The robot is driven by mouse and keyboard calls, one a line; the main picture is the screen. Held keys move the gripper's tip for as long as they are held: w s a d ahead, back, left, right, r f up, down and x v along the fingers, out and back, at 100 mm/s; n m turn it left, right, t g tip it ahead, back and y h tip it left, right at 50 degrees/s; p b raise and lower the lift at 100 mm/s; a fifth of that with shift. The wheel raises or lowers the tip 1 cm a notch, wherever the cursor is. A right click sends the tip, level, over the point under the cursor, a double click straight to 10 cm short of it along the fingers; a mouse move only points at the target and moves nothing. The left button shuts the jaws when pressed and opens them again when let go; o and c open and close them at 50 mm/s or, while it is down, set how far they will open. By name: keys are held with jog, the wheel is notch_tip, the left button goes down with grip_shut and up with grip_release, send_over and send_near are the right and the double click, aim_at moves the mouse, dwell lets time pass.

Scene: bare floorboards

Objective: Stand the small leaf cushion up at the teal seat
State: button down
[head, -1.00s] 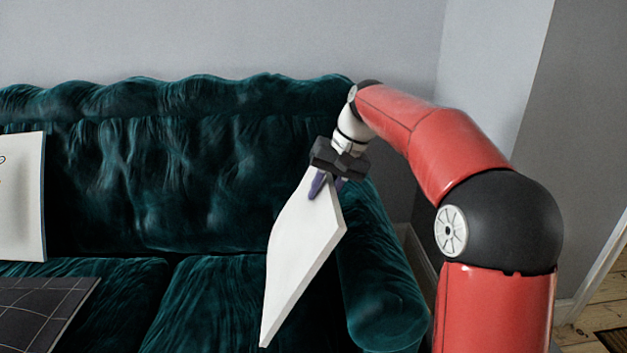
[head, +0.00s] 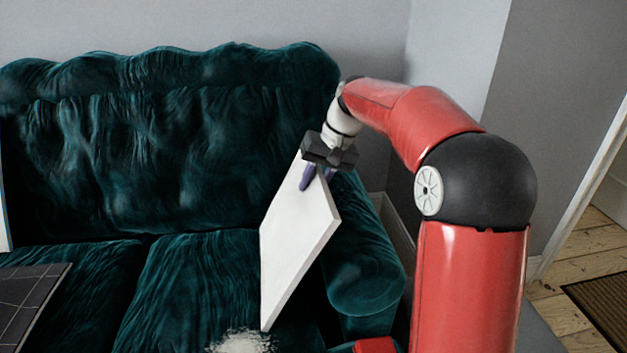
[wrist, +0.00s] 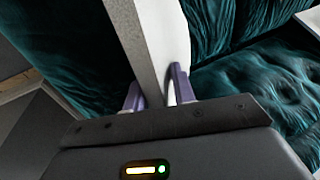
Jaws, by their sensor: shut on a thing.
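My gripper (head: 316,180) is shut on the top edge of a flat, white, square-edged cushion (head: 295,235). The cushion hangs tilted on a corner in front of the right end of the teal sofa, and its lower corner is over the teal seat (head: 190,285). I cannot tell whether that corner touches the seat. Only a plain white face and an edge show; no leaf print is visible. In the wrist view, the purple fingers (wrist: 155,84) sit on either side of the cushion's pale edge (wrist: 150,40).
The teal backrest (head: 150,165) stands behind and the rounded sofa arm (head: 365,270) is at right. A dark gridded cushion (head: 25,300) lies on the left seat. A white panel shows at the left border. A fluffy white thing (head: 243,342) is at the bottom edge.

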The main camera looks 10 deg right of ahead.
jog(key=c, duration=1.1)
grip_release()
jog(key=p+v, duration=0.1)
jog(key=v, duration=0.6)
jog(key=shift+d+r, duration=0.1)
jog(key=shift+r, duration=0.2)
jog(key=s+d+f+t+h, duration=0.1)
jog(key=s+f, duration=0.1)
jog(key=s, duration=0.8)
jog(key=s+d+f+t+h, duration=0.1)
jog(key=s+f+t+h, duration=0.1)
jog(key=s, duration=0.7)
jog(key=s+d+f+t+h, duration=0.1)
jog(key=s+f, duration=0.3)
jog(key=s, duration=0.6)
jog(key=shift+s+f+t+h, duration=0.2)
jog(key=shift+s+t+h, duration=0.15)
jog(key=shift+t, duration=0.15)
